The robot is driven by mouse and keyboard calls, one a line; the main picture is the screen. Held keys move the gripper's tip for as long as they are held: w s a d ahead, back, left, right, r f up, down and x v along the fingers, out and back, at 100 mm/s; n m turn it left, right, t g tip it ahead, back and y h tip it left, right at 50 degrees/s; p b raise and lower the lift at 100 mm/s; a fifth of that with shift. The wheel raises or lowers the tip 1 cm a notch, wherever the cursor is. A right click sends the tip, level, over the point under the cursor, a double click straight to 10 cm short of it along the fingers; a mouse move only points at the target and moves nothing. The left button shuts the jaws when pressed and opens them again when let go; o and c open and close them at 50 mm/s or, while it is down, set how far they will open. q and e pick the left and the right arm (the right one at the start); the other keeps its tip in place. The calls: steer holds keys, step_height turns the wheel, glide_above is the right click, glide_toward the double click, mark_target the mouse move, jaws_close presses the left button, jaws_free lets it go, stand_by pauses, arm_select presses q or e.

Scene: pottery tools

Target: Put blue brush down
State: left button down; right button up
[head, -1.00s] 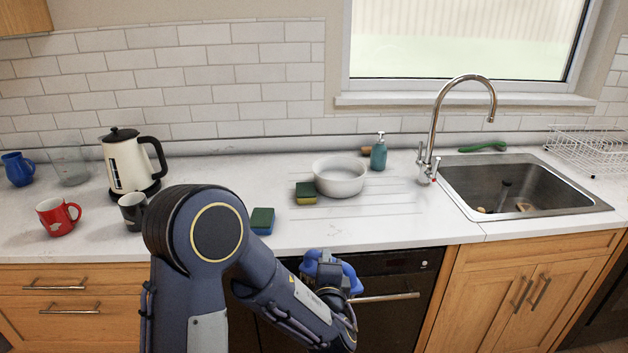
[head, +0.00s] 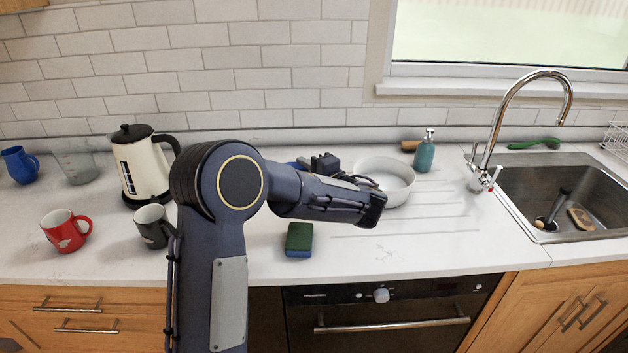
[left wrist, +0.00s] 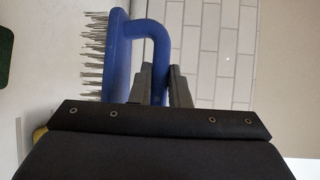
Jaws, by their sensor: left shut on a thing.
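The blue brush (left wrist: 118,60) has a loop handle and wire bristles that point left in the left wrist view. My left gripper (left wrist: 160,80) is shut on its handle. In the head view my left gripper (head: 325,164) is over the counter (head: 420,245), left of the white bowl (head: 393,180). Only a small bit of blue shows there, mostly hidden behind my arm. I cannot tell from these views whether the brush touches the counter. My right gripper is not in view.
A green-and-blue sponge (head: 299,240) lies in front of my arm. A kettle (head: 142,168), dark mug (head: 152,226) and red mug (head: 66,231) stand left. A soap bottle (head: 425,152) and sink (head: 570,190) are right. The counter's front middle is clear.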

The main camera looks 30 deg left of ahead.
arm_select(q)
steer(key=w+a+f+p, duration=0.1)
steer(key=w+a+f, duration=0.1)
steer(key=f, duration=0.1)
steer(key=w+a+f+p, duration=0.1)
steer(key=w+a+f, duration=0.1)
steer(key=w+f, duration=0.1)
steer(key=w+a+f+p, duration=0.2)
steer(key=w+f, duration=0.1)
steer(key=f, duration=0.2)
steer(key=shift+w+a+f, duration=0.15)
steer(key=shift+f, duration=0.05)
steer(key=shift+f+b, duration=0.2)
steer(key=shift+b, duration=0.1)
steer(key=c, duration=1.4)
jaws_free()
steer(key=shift+r, duration=0.1)
steer(key=shift+o, duration=0.2)
